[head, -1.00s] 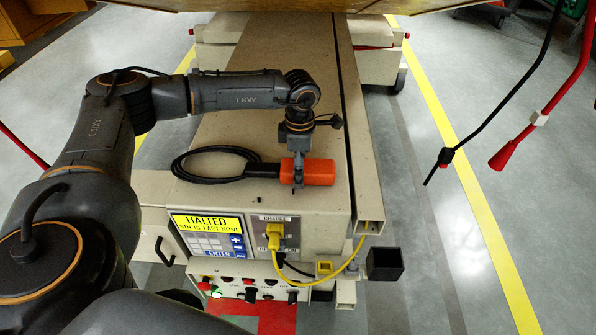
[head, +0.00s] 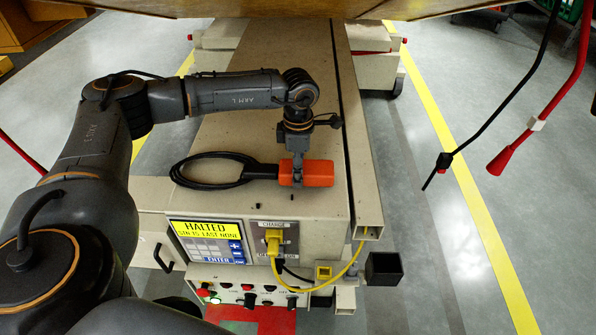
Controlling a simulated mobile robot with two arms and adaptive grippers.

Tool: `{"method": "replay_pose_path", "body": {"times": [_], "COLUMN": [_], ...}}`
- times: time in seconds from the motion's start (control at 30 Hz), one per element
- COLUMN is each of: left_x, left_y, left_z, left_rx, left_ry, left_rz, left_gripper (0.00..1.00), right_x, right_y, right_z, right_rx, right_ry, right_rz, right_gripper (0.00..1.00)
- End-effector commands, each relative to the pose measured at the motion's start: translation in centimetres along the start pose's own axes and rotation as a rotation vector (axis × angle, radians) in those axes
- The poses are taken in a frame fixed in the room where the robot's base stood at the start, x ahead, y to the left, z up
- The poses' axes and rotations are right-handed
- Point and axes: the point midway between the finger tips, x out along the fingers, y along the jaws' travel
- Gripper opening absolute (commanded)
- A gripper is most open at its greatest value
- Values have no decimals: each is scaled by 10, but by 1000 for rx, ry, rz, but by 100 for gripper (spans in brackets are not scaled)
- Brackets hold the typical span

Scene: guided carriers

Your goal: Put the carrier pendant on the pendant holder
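The carrier pendant (head: 319,174) is an orange box at the top of the beige carrier, with a black cable (head: 190,181) looped to its left. My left gripper (head: 297,176) points down over the pendant's left half, its fingers around the body, and appears shut on it. The far finger is hidden. I cannot tell clearly whether the pendant touches the carrier top. A black, square, open-topped box (head: 384,268), which looks like the pendant holder, sits at the carrier's front right corner. My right gripper is out of view.
The carrier's front has a yellow "HALTED" display (head: 205,228) and a yellow charge plug (head: 273,240) with a drooping cable. Red and black hanging levers (head: 497,163) stand at the right. A wooden panel (head: 280,8) spans the top.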

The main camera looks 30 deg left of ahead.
Motion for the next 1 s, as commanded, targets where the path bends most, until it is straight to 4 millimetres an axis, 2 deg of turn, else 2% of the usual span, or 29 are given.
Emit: {"method": "replay_pose_path", "body": {"times": [0.07,0.37,0.5,0.7,1.0], "left_x": [-17,-80,-92,-106,-121], "left_y": [1,-46,-78,-108,-124], "left_z": [1,26,42,58,66], "left_rx": [0,8,9,6,1], "left_ry": [-5,-5,-3,-2,-2], "left_rz": [4,5,2,2,3], "left_gripper": [1,1,1,1,1], "right_x": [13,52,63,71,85], "right_y": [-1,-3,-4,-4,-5], "right_z": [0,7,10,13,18], "right_rx": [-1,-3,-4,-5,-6], "right_ry": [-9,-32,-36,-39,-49], "right_rz": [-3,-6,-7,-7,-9], "right_gripper": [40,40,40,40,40]}}
